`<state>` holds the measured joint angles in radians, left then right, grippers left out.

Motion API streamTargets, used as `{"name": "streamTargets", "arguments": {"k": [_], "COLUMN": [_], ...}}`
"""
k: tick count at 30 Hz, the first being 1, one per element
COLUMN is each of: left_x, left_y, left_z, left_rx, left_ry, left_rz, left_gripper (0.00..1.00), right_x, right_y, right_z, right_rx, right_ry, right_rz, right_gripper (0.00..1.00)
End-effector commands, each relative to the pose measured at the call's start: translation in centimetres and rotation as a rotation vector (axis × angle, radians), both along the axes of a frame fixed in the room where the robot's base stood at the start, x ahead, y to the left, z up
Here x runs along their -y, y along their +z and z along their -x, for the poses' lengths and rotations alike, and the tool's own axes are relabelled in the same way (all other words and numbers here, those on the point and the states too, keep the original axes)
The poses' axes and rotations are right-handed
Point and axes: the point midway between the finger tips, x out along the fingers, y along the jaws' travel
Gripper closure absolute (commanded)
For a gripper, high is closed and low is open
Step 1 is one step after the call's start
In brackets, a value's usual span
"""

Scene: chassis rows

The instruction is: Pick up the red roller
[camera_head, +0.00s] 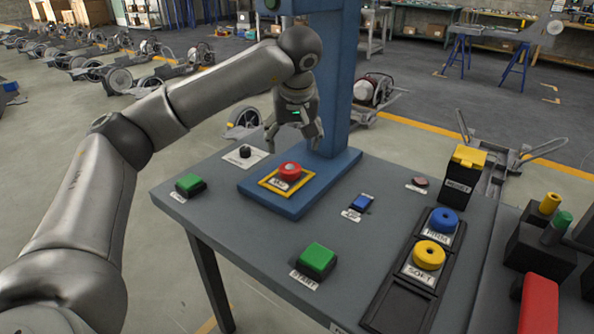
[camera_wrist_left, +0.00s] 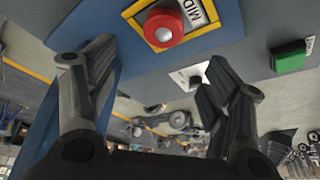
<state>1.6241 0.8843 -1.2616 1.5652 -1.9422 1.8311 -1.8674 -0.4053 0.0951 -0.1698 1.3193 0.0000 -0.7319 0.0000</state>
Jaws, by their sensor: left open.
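The red roller (camera_head: 289,170) is a short red cylinder with a pale centre. It sits inside a yellow square frame (camera_head: 268,183) on the blue base of a press-like column (camera_head: 325,90). My left gripper (camera_head: 293,137) is open and empty, above and behind the red roller, close to the column. In the left wrist view the red roller (camera_wrist_left: 164,27) lies beyond the open fingertips (camera_wrist_left: 160,62), apart from them, beside a MID label (camera_wrist_left: 197,10). My right gripper is not in view.
On the grey table are green buttons (camera_head: 316,259), (camera_head: 190,184), a blue switch (camera_head: 362,202) and a black tray (camera_head: 402,300) with a blue roller (camera_head: 443,220) and a yellow roller (camera_head: 429,255). A black box with a yellow top (camera_head: 468,157) stands at the right back. The blue column rises close to my left gripper.

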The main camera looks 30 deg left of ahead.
Motion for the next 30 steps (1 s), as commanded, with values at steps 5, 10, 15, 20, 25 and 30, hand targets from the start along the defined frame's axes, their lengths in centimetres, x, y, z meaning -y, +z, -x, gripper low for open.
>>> {"name": "streamTargets", "arguments": {"k": [5,10,15,20,25,30], "left_x": [-0.7,-0.9,-1.2,-1.6,-1.7,-1.7], "left_y": [-2.9,-4.1,-6.4,-8.5,-9.2,-9.1], "left_z": [-0.8,-1.1,-1.1,-1.5,-1.8,-1.8], "left_rx": [-0.004,-0.001,-0.004,-0.002,-0.001,-0.001], "left_ry": [0.003,0.001,0.001,0.002,0.001,0.0], "left_rz": [0.002,0.003,0.003,0.005,0.005,0.005], "left_gripper": [0.27,0.27,0.27,0.27,0.27,0.28], "right_x": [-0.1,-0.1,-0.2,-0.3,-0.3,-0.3], "right_y": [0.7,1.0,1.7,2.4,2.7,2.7], "right_z": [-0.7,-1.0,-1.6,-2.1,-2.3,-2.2], "right_rx": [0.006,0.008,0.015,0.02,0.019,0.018], "right_ry": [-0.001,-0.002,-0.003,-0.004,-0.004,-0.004], "right_rz": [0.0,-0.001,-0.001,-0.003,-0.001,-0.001], "right_gripper": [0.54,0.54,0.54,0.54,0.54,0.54]}}
